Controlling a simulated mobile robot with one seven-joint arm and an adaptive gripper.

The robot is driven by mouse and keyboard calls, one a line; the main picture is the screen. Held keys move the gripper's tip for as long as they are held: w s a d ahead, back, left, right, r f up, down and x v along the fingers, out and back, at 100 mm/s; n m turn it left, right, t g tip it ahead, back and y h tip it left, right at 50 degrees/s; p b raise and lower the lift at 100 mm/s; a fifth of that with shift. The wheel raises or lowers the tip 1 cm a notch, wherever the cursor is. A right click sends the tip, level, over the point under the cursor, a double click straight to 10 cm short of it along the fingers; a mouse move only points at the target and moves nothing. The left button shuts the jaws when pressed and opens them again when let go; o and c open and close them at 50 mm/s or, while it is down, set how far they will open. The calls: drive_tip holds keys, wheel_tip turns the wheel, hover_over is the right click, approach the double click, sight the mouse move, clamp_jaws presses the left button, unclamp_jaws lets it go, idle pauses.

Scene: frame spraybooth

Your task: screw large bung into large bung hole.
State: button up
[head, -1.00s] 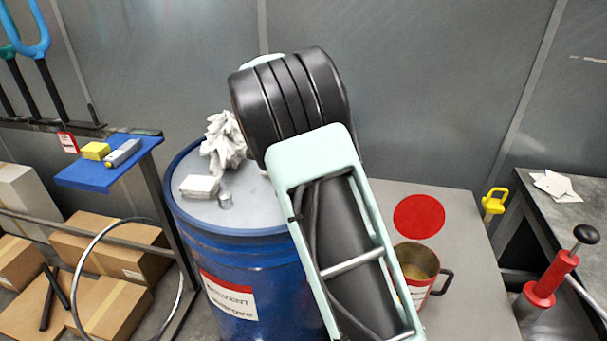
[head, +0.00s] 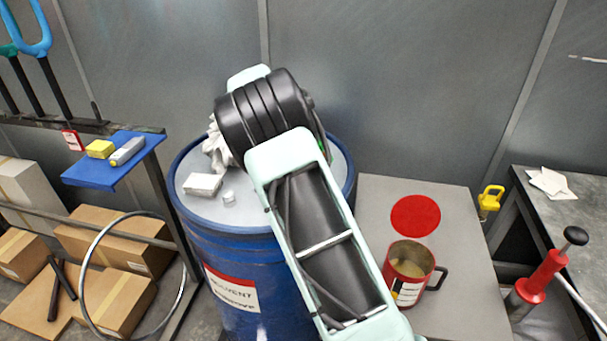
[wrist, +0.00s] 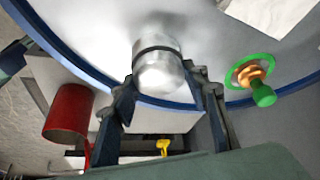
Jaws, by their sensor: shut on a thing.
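My gripper (wrist: 162,90) is shut on a silver cylindrical bung with a dark ring, the large bung (wrist: 158,68), in the wrist view. It is over the lid of the blue drum (wrist: 98,78), near the rim; I cannot tell whether the bung touches the lid. No large bung hole shows. In the head view the blue drum (head: 245,262) stands at the centre, and my arm hides my gripper and the right part of the lid. A green fitting with a brass-coloured middle (wrist: 254,78) sits on the lid right of the bung in the wrist view.
A crumpled white cloth (head: 217,152), a white pad (head: 202,184) and a small metal piece (head: 229,197) lie on the lid's left side. A red mug (head: 408,270) and red disc (head: 416,215) are on the grey table right. A blue shelf (head: 90,174) stands left.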

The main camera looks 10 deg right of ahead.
drive_tip(key=o, duration=1)
drive_tip(key=shift+d, duration=0.1)
